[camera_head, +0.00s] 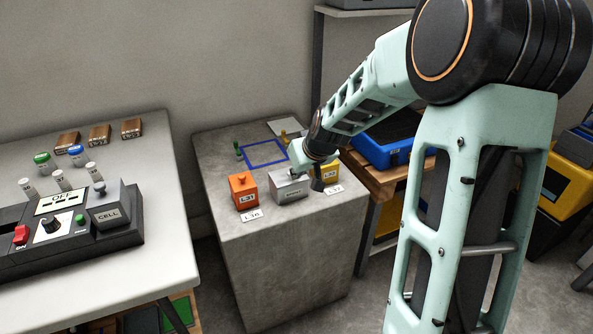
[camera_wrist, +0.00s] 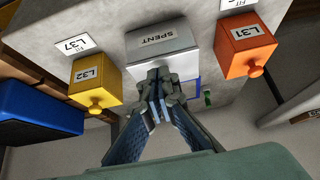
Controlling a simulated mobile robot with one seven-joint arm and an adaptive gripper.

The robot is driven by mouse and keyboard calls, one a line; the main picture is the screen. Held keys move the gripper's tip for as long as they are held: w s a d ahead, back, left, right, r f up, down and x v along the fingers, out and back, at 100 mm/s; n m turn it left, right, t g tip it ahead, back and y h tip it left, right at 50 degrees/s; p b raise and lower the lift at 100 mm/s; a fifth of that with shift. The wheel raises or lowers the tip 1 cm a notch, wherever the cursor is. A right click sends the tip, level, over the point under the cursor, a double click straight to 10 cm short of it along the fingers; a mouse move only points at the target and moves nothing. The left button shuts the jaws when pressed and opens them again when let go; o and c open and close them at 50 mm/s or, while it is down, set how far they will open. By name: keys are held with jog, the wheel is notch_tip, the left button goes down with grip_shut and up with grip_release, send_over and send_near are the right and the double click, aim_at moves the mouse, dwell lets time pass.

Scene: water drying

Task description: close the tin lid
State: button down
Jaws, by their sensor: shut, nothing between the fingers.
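The grey tin labelled SPENT (camera_wrist: 158,40) stands between a yellow box and an orange box in the wrist view. In the head view the grey tin (camera_head: 289,190) is in the middle of the row on the concrete block, partly behind my gripper. My gripper (camera_wrist: 158,88) is shut and empty, its fingertips close over the tin's top in the wrist view. I cannot tell whether the fingers touch the tin. The fingers hide part of its top, and the lid's position is unclear.
The orange box L31 (camera_head: 243,190) is left of the tin and the yellow box L32 (camera_head: 326,172) is right, both with knobs. A blue square outline (camera_head: 264,153) lies behind them on the concrete block (camera_head: 290,250). A control panel (camera_head: 60,235) sits on the left table.

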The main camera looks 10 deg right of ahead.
aim_at(296, 183)
jog(key=shift+s+d+f+b, duration=0.1)
jog(key=shift+s+f+b, duration=0.25)
jog(key=shift+f, duration=0.35)
jog(key=shift+s+f+b, duration=0.3)
jog(key=shift+s+f, duration=0.05)
jog(key=shift+f, duration=0.3)
jog(key=shift+w+f, duration=0.1)
jog(key=shift+w, duration=0.1)
jog(key=shift+w, duration=0.1)
jog(key=shift+w+f+b, duration=0.3)
jog(key=shift+w+b, duration=0.1)
jog(key=shift+w, duration=0.05)
notch_tip(296, 183, up, 5)
jog(key=p, duration=0.3)
jog(key=s+d+f+p, duration=0.1)
jog(key=s+f, duration=0.2)
jog(key=s, duration=0.6)
jog(key=shift+d+f+p, duration=0.3)
jog(key=shift+f+p, duration=0.05)
jog(key=shift+p, duration=0.05)
